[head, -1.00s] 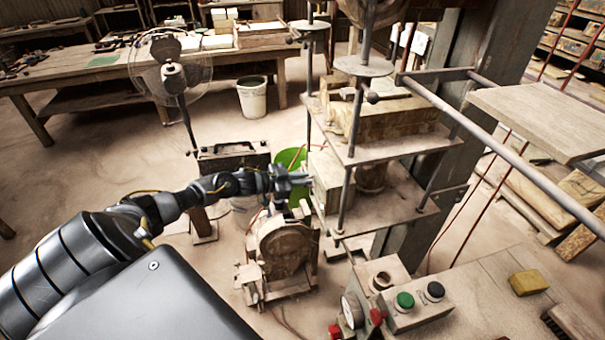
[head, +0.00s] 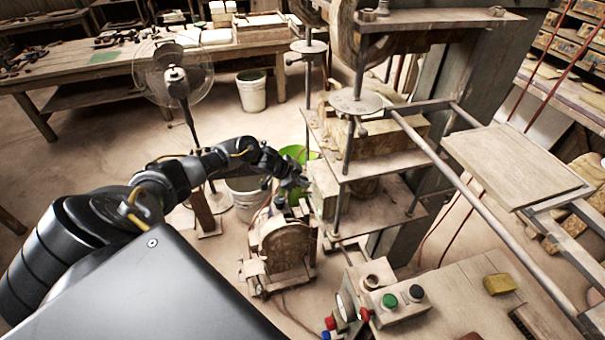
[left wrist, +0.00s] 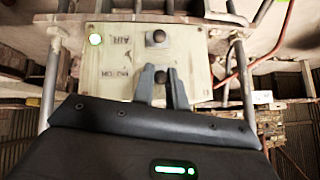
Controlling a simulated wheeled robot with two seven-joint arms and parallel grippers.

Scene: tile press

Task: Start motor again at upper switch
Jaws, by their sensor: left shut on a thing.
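The switch panel (left wrist: 195,70) is a pale plate with two dark round knobs, and its lettering appears upside down in the left wrist view. The knob level with the AIR label (left wrist: 158,37) is free. The knob level with the MOTOR label (left wrist: 160,76) sits between the fingertips of my left gripper (left wrist: 161,80), which is shut on it. In the head view my left gripper (head: 303,183) is at the press's side, small and partly hidden, so the knobs cannot be made out there. My right gripper is not in view.
The press (head: 400,190) has shelves, rods and a long side rail (head: 470,210). A control box (head: 400,303) with green and black buttons stands at the front right. A fan (head: 176,80) and a white bucket (head: 252,92) stand behind my left arm. Open floor lies left.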

